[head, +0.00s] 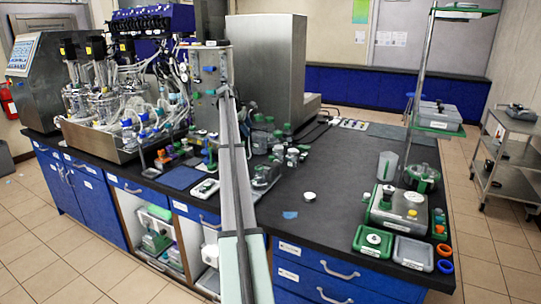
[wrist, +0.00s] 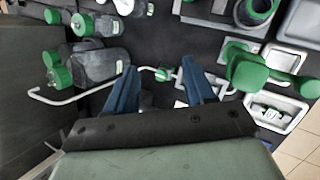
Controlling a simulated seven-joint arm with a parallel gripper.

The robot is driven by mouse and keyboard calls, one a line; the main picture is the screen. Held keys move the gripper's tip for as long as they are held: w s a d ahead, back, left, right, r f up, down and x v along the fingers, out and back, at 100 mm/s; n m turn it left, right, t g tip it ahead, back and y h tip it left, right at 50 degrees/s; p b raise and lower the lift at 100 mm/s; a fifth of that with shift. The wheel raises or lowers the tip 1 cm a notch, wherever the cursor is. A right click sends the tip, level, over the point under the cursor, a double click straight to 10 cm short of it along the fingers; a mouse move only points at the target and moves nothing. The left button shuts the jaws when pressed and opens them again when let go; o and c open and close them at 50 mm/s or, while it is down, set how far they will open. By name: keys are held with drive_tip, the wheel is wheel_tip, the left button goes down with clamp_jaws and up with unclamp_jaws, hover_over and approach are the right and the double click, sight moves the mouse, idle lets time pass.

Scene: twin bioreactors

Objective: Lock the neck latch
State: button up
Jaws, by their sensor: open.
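My gripper (wrist: 163,72) shows in the wrist view as two blue fingers spread apart, with nothing clasped between them. A small green fitting (wrist: 163,75) on a thin white bent tube (wrist: 70,97) appears between and beyond the fingertips; I cannot tell its distance from them. A grey bottle (wrist: 95,68) with green caps lies left of the fingers in the picture. I cannot make out for sure which part is the neck latch. In the head view my arm runs up the middle of the picture and the gripper cannot be told apart there.
A green-handled part (wrist: 247,70) is close to the right finger, with white trays (wrist: 290,58) beyond. The twin bioreactors (head: 95,95) stand at the back left of the black bench (head: 335,222).

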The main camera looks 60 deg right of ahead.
sight(272, 157)
drive_tip(key=s+n+g+y, duration=0.1)
drive_tip(key=s+n+y, duration=0.1)
drive_tip(key=s+n, duration=0.3)
drive_tip(key=shift+m+y, duration=0.3)
drive_tip(key=shift+m, duration=0.3)
drive_tip(key=x, duration=0.4)
drive_tip(key=s+x, duration=0.1)
drive_tip(key=x, duration=0.9)
drive_tip(key=shift+s+d+r, duration=0.1)
drive_tip(key=shift+s+d, duration=0.05)
drive_tip(key=shift+s, duration=0.1)
clamp_jaws()
